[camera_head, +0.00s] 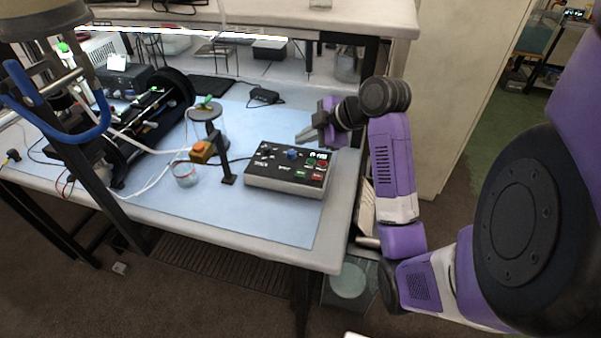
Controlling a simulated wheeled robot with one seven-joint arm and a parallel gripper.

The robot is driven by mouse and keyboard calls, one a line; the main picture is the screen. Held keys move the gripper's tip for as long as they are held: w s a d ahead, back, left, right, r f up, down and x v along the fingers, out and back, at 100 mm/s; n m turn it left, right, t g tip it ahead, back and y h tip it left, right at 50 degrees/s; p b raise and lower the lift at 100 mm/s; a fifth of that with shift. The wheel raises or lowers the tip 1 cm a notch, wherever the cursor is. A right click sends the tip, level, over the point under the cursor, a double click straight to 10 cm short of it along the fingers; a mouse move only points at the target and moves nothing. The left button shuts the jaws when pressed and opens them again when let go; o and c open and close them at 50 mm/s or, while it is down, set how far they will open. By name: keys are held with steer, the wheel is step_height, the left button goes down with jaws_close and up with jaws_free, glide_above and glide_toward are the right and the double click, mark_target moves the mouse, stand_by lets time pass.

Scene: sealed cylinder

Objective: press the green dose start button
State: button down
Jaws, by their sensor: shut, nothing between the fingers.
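A black-topped control box (262,172) with pale sides sits on the blue mat near the right end of the bench. Its top carries a blue knob (292,154), green patches and red patches near its right side. A green patch (300,174) lies toward the front edge, and another is further back. The lettering is too small to tell which is the dose start button. My gripper (302,136) is shut and empty. It appears above and behind the box's back edge, pointing left, apart from the buttons. My purple arm comes in from the right.
A dark stand (228,178) with an orange-yellow block stands left of the box, beside a small glass beaker (186,174). A black cylinder rig with tubing fills the left. A black adapter (264,95) lies behind. The front mat (250,215) is clear.

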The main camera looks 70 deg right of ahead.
mark_target(304, 174)
steer(key=shift+f+b, duration=3.35)
steer(key=shift+f, duration=1.05)
steer(key=shift+f+b, duration=0.35)
steer(key=shift+f, duration=0.05)
steer(key=shift+f+b, duration=0.3)
steer(key=shift+f, duration=0.05)
steer(key=shift+r, duration=0.1)
steer(key=shift+r+p, duration=0.6)
steer(key=shift+r, duration=0.1)
step_height(304, 174, up, 5)
steer(key=p, duration=0.4)
